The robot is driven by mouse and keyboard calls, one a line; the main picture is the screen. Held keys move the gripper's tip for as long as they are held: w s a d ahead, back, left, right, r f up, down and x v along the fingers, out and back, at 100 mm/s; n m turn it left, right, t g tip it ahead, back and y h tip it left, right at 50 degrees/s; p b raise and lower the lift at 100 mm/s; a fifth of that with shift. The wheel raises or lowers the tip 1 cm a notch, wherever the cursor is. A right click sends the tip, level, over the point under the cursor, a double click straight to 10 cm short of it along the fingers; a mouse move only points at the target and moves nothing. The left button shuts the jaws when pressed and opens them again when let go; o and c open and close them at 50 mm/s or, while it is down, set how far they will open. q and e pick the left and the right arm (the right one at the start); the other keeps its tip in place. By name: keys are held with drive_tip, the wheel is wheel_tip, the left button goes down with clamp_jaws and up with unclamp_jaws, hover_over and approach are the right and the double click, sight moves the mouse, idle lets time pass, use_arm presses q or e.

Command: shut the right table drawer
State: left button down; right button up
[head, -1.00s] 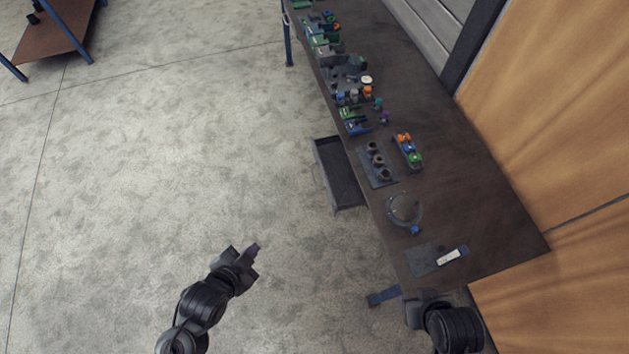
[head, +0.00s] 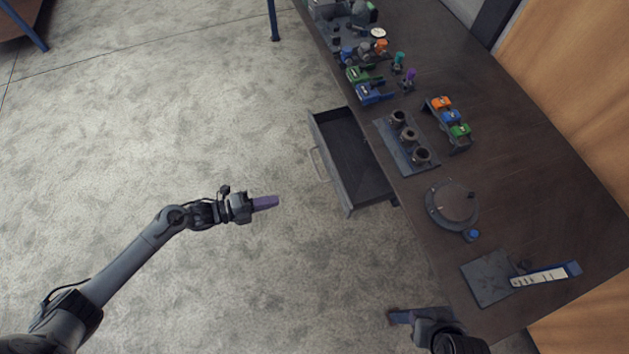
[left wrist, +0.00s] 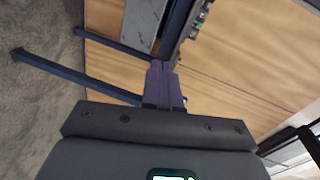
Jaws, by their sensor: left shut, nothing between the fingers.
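The table drawer (head: 352,165) stands pulled out from the long edge of the dark table, in the head view. It is an empty grey tray with a bar handle (head: 318,163) on its front. My left gripper (head: 265,202) is shut and empty, with its purple fingers pointing right. In the picture it is left of and below the drawer front, apart from the handle. The left wrist view shows its closed fingers (left wrist: 164,82); I cannot make out the drawer there. My right arm shows at the bottom edge, dark and cut off; its fingers cannot be made out.
The dark table (head: 545,190) carries a plate with several dark cups (head: 409,140), a coloured block rack (head: 450,122), a round fixture (head: 452,207) and a flat plate (head: 488,278). Blue table legs (left wrist: 85,78) show in the left wrist view. The floor left of the drawer is clear.

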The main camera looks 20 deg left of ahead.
use_arm(q)
drive_tip(key=w+a+f+m+b, duration=0.1)
drive_tip(key=w+a+f+b, duration=0.4)
drive_tip(key=w+f+b, duration=0.15)
drive_tip(key=r+b+x, duration=0.1)
drive_tip(key=b+x, duration=0.3)
drive_tip(key=x, duration=1)
drive_tip(key=shift+y, duration=0.3)
use_arm(e)
wheel_tip(320, 180, down, 13)
use_arm(q)
drive_tip(key=shift+w+d+f, duration=0.1)
drive_tip(key=shift+w+d, duration=0.05)
drive_tip(key=shift+d, duration=0.05)
use_arm(e)
drive_tip(key=shift+d, duration=0.1)
